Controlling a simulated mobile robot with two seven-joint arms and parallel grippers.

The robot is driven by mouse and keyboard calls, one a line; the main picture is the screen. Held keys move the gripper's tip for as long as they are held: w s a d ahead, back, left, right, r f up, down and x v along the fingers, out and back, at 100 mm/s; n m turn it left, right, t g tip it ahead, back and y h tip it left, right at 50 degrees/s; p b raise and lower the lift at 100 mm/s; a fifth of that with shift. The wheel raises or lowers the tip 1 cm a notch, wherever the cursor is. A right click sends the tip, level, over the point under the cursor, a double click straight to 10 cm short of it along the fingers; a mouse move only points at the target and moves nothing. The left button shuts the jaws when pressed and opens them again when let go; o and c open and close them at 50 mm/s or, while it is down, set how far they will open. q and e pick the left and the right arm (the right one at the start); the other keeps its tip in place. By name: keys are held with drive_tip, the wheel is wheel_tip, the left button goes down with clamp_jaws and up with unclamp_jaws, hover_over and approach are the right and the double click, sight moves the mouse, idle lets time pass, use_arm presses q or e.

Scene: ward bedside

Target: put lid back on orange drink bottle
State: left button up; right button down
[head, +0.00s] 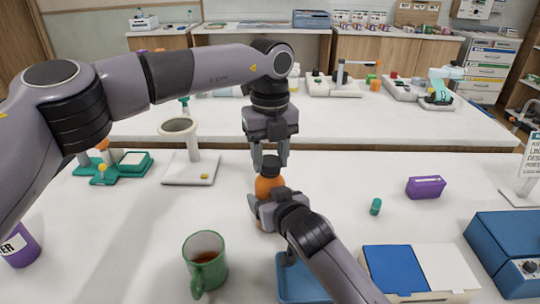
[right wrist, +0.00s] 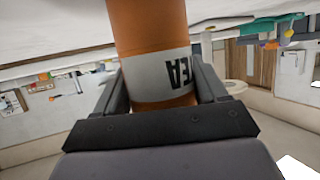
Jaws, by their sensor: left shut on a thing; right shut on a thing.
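The orange drink bottle (head: 268,187) stands upright near the middle of the near table. My right gripper (head: 265,206) is shut around its body from the near side. The right wrist view shows the orange bottle (right wrist: 148,28) between both fingers, with a white label bearing dark letters. My left gripper (head: 270,156) points straight down above the bottle and is shut on the dark lid (head: 271,163). The lid is in line with the bottle's top and looks close to or touching it. I cannot tell whether it is seated, as the neck is hidden.
A green mug (head: 205,262) with brown liquid stands at front left. A small teal cylinder (head: 376,206) and a purple box (head: 426,187) lie to the right. A white stand (head: 190,170) is at left, and a blue device (head: 505,250) at right.

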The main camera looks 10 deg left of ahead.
use_arm(q)
drive_tip(key=m, duration=1.8)
drive_tip(key=shift+m, duration=0.4)
drive_tip(key=m, duration=0.5)
drive_tip(key=o, duration=1.2)
drive_tip(key=shift+c, duration=0.2)
drive_tip(key=shift+r, duration=2.2)
